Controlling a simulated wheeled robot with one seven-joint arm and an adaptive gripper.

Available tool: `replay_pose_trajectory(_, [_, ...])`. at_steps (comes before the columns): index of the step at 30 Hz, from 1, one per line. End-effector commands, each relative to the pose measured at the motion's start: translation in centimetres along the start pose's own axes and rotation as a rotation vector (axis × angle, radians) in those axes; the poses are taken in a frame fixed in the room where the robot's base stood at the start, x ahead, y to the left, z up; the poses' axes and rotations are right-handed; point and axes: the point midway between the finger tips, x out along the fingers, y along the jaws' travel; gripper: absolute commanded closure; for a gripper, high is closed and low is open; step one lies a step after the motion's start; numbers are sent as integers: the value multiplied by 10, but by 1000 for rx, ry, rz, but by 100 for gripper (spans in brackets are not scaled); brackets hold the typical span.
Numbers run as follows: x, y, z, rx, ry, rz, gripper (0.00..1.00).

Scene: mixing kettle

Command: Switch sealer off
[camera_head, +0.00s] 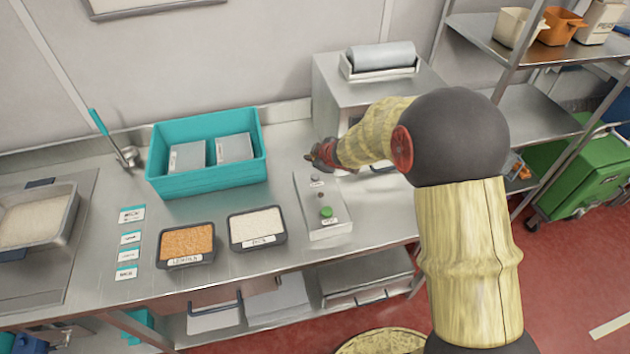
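A grey control box (338,224) lies on the steel bench, with a green button (326,212) near its front end, a small dark reddish button (321,195) behind it and a grey knob or switch (316,180) towards the back. Small labels sit on the box, too small to read. Behind it stands a steel machine (335,95) with a roll (382,55) on top; I cannot tell which unit is the sealer. My gripper (311,156) is above the far end of the control box, apart from the green button. Its fingers are too small to read. My arm hides part of the machine's front.
A teal bin (207,181) with two grey blocks stands to the left. Two black trays, one orange-filled (187,242) and one white-filled (257,227), lie in front. A steel pan (35,215) is far left. A shelf rack (535,55) and green bin (590,170) stand right.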

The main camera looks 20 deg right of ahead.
Motion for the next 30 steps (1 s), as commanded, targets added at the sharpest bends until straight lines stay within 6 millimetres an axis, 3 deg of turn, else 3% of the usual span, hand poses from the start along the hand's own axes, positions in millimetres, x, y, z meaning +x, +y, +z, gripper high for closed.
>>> replay_pose_trajectory(12, [35,-26,26,2,0,0,100])
replay_pose_trajectory(30, [36,-26,26,1,0,0,100])
